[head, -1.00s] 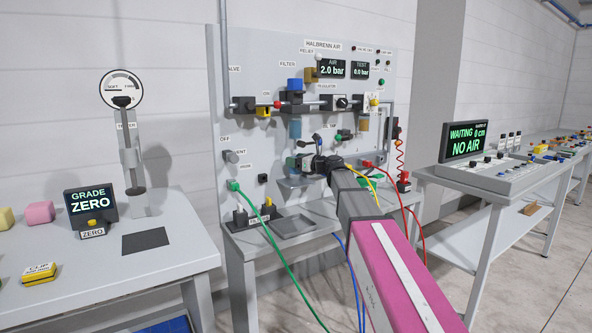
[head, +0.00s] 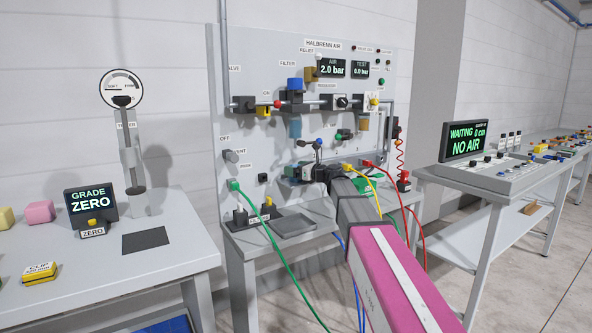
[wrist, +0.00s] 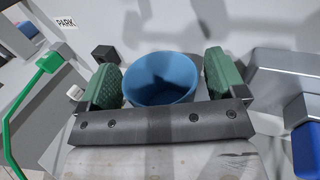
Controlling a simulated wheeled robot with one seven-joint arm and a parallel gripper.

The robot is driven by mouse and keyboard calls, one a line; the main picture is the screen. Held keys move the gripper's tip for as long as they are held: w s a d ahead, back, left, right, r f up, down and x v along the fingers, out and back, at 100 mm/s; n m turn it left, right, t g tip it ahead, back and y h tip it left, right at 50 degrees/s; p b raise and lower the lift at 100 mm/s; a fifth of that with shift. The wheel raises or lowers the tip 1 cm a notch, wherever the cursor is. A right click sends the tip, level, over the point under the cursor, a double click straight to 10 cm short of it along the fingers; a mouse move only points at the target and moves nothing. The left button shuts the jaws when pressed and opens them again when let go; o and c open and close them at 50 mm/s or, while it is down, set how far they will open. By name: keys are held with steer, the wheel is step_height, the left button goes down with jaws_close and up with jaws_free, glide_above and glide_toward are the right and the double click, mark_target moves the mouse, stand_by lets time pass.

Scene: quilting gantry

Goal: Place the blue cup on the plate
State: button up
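A blue cup (wrist: 163,78) sits between the two green-padded fingers of my gripper (wrist: 163,85) in the wrist view, with its open mouth and shaded inside showing. The pads stand close on both sides of it; I cannot tell whether they press on it. In the head view my gripper (head: 300,172) is in front of the lower part of the air panel, above the bench shelf. The cup cannot be made out clearly there. A flat grey plate (head: 293,226) lies on the shelf, below and left of my gripper; I cannot tell for sure that it is the task's plate.
The air panel (head: 240,110) stands close behind my gripper. Green, yellow, red and blue hoses hang around the arm; the green hose (head: 275,245) runs down at the left. A left table (head: 120,275) holds a dark square pad (head: 145,238) and a GRADE display (head: 91,203).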

steer(key=shift+r, duration=0.2)
steer(key=v, duration=1.2)
stand_by(0.8)
